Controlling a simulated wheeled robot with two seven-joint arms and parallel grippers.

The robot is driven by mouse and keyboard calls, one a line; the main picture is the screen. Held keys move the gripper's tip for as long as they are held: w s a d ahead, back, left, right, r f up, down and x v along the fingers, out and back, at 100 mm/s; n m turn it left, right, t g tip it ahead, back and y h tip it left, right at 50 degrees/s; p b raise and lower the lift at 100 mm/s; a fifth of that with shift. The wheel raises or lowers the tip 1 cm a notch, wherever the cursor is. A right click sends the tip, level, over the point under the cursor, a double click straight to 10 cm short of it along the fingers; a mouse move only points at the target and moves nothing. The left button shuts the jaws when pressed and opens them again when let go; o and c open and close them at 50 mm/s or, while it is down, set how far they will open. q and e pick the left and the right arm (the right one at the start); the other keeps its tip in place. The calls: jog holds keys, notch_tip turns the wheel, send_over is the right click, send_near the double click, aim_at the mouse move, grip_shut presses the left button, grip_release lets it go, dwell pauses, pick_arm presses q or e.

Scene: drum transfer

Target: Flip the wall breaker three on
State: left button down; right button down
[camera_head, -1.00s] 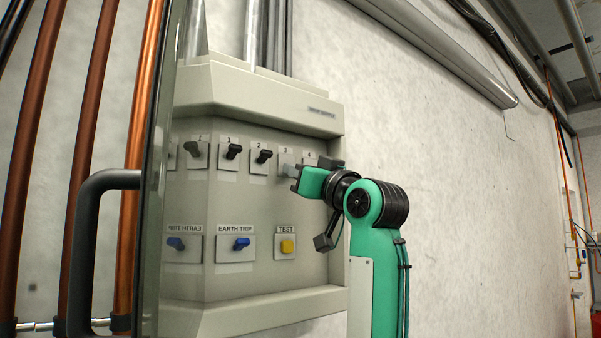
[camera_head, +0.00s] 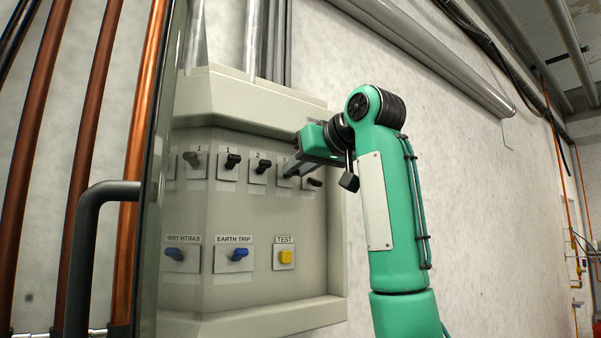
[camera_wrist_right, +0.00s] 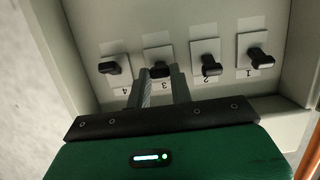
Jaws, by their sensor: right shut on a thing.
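The grey breaker panel (camera_head: 255,215) is on the wall, with a row of black switches above an earth trip switch and a test button. Breaker three (camera_wrist_right: 158,68) shows in the right wrist view between breaker four (camera_wrist_right: 115,66) and breaker two (camera_wrist_right: 206,66). My right gripper (camera_wrist_right: 160,73) is shut on breaker three's lever, with one finger on each side of it. My left gripper is not in view.
Breaker one (camera_head: 232,161) is left of breaker two. The blue earth trip switch (camera_head: 239,254) and yellow test button (camera_head: 286,257) sit lower. A glass door with a dark handle (camera_head: 88,240) stands at the left, reflecting switches. Bare wall is right of the panel.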

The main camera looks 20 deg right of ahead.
jog(key=shift+w+a+r+g+h, duration=0.15)
jog(key=shift+r+g+h, duration=0.2)
jog(key=shift+g, duration=0.4)
jog(key=shift+w+d+r+g+h, duration=0.1)
jog(key=shift+r+g+h, duration=0.2)
jog(key=shift+g, duration=0.45)
jog(key=shift+r, duration=0.15)
jog(key=c, duration=1.2)
grip_release()
jog(key=shift+w+a, duration=0.1)
jog(key=shift+c, duration=0.2)
jog(key=b+v, duration=0.2)
jog(key=v, duration=1.1)
jog(key=shift+s+r, duration=0.25)
jog(key=shift+r, duration=0.1)
